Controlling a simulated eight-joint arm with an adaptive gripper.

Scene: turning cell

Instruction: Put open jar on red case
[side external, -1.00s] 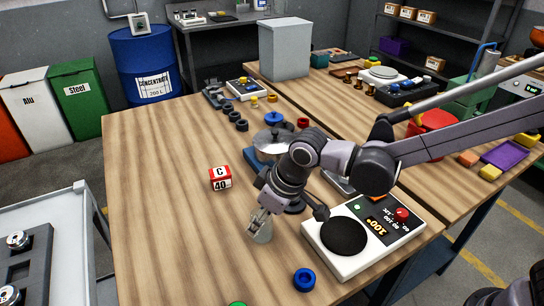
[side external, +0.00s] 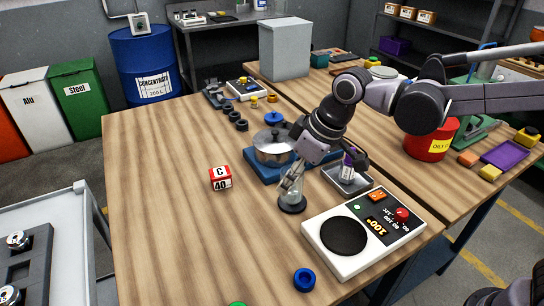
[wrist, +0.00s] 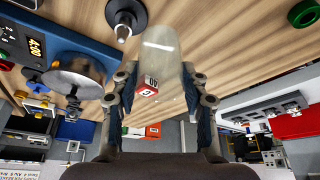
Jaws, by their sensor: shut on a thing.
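My gripper (side external: 292,182) is shut on a clear, see-through jar (side external: 291,194). In the wrist view the jar (wrist: 160,45) stands between my two fingers (wrist: 158,95). In the side view it overlaps a dark round stand (side external: 292,207); I cannot tell whether they touch. A small red and white box marked C 40 (side external: 220,179) sits on the table to the left, apart from my gripper. It also shows in the wrist view (wrist: 148,88), behind the jar. It is the nearest red case-like thing.
A lidded metal pot (side external: 272,152) on a blue base stands behind my gripper. A white hotplate (side external: 322,262) with a black disc is at the front right, a metal tray (side external: 349,181) to the right.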

